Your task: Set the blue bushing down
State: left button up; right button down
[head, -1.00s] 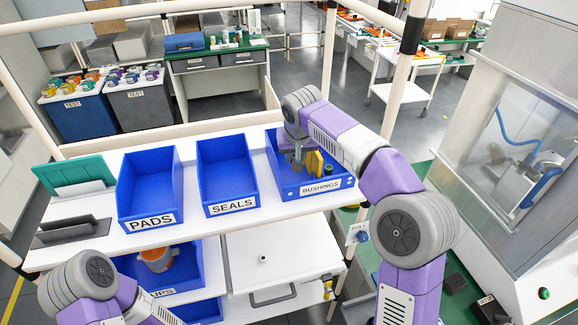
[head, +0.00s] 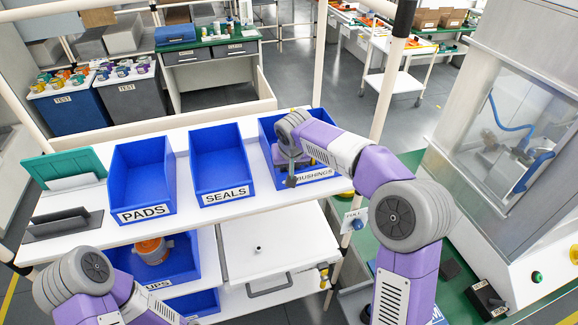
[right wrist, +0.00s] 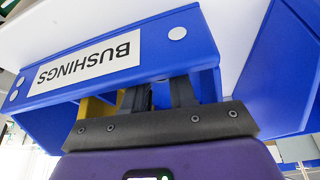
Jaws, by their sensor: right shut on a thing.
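My right gripper (head: 291,180) is at the front left part of the blue BUSHINGS bin (head: 320,175) in the head view, pointing down. In the right wrist view its two dark fingers (right wrist: 162,95) run behind the bin's labelled front wall (right wrist: 110,60). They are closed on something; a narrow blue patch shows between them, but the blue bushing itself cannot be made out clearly. The fingertips are hidden by the bin wall. A yellow piece (right wrist: 95,106) shows beside the fingers in the bin. My left arm is at the lower left of the head view; its gripper is out of view.
The empty SEALS bin (head: 225,196) and PADS bin (head: 146,212) stand left of the BUSHINGS bin on the white shelf (head: 85,245). A green panel (head: 65,165) stands at the far left. A press cabinet (head: 505,190) is at the right.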

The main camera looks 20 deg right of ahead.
jog(key=c, duration=0.9)
grip_release()
jog(key=shift+r, duration=0.1)
jog(key=shift+r, duration=0.3)
jog(key=v, duration=1.1)
jog(key=shift+s+r+p, duration=0.15)
jog(key=shift+r+p, duration=0.1)
jog(key=shift+p, duration=0.15)
jog(key=shift+f, duration=0.1)
